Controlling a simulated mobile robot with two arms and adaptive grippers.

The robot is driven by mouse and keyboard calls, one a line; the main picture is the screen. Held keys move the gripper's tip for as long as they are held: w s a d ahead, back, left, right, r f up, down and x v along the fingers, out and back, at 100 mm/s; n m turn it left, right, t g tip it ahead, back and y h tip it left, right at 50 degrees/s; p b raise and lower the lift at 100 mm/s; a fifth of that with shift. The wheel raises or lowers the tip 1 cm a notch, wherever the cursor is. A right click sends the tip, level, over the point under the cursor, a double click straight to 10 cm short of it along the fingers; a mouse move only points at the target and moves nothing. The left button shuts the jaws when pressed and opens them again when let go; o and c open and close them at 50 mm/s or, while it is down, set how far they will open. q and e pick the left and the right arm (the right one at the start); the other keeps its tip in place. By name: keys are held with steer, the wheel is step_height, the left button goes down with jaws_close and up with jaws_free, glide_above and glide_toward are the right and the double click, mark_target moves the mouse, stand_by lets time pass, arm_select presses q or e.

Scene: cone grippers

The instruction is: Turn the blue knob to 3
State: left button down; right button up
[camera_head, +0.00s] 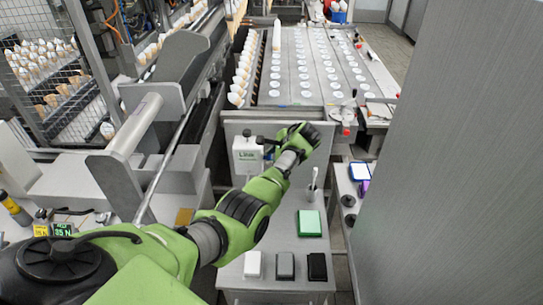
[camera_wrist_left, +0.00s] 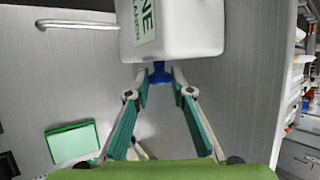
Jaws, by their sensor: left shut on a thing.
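The blue knob (camera_wrist_left: 160,73) shows in the left wrist view, against the side of a white box (camera_wrist_left: 185,30) with a green label. My left gripper (camera_wrist_left: 160,82) has its two teal fingers on either side of the knob, their tips closed on it. In the head view the white box (camera_head: 247,156) stands at the back of the grey table, and my green arm reaches up beside its right side. The knob and fingertips are hidden there. No dial number can be read. My right gripper is not seen.
A green pad (camera_head: 310,223) lies on the table, with white (camera_head: 252,265), grey (camera_head: 285,266) and black (camera_head: 317,267) blocks at the front. A brush (camera_head: 313,185) stands behind the pad. A cone conveyor (camera_head: 315,65) lies behind. A grey panel (camera_head: 450,170) closes off the right.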

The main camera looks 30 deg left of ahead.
arm_select(q)
steer(key=shift+g+h, duration=0.3)
steer(key=shift+g, duration=0.1)
stand_by(0.3)
steer(key=c, duration=1.8)
jaws_free()
